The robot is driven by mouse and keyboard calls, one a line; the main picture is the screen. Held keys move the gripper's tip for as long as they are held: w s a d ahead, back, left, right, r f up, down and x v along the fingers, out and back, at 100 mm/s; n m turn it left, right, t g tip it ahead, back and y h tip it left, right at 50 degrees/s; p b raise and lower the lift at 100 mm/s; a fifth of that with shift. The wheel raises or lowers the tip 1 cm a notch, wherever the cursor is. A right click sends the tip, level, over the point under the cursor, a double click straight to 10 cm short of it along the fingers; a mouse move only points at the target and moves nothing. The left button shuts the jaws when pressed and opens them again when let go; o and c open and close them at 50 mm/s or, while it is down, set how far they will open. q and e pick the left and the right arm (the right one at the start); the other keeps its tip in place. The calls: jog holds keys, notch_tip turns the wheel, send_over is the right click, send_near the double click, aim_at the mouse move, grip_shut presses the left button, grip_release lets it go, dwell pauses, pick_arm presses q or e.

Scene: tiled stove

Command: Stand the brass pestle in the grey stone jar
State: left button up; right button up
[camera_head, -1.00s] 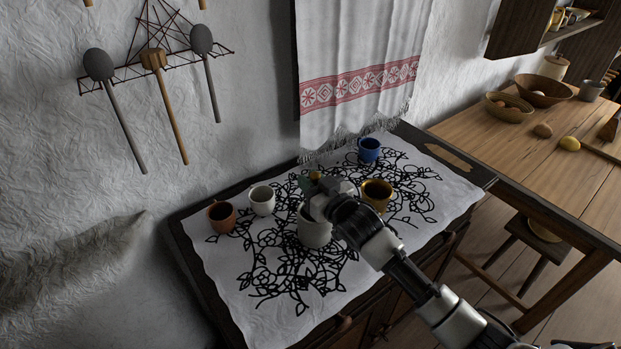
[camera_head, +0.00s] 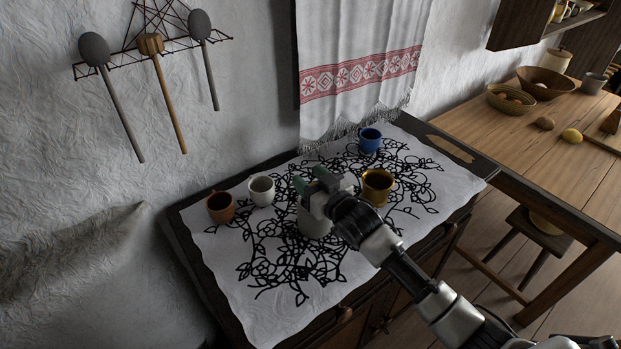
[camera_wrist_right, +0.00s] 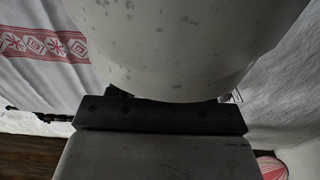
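The grey stone jar (camera_head: 313,223) stands on the patterned cloth, partly covered by my right gripper. In the right wrist view its speckled wall (camera_wrist_right: 180,45) fills the top, very close to the gripper's palm. My right gripper (camera_head: 313,181) is over the jar's mouth, its two greenish fingertips apart with nothing visible between them. The brass pestle cannot be made out now; whether it is inside the jar, behind the gripper, is hidden. My left gripper is not in view.
A brown cup (camera_head: 221,208) and a white cup (camera_head: 262,191) stand left of the jar. A brass-coloured mug (camera_head: 377,187) stands close to its right, near my arm. A blue mug (camera_head: 370,141) is at the back. The cloth's front (camera_head: 262,318) is clear.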

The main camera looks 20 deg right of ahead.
jog(key=shift+f, duration=0.1)
jog(key=shift+s+d, duration=0.15)
jog(key=shift+s, duration=0.15)
jog(key=b+v, duration=0.2)
jog(key=v, duration=0.8)
dwell(0.4)
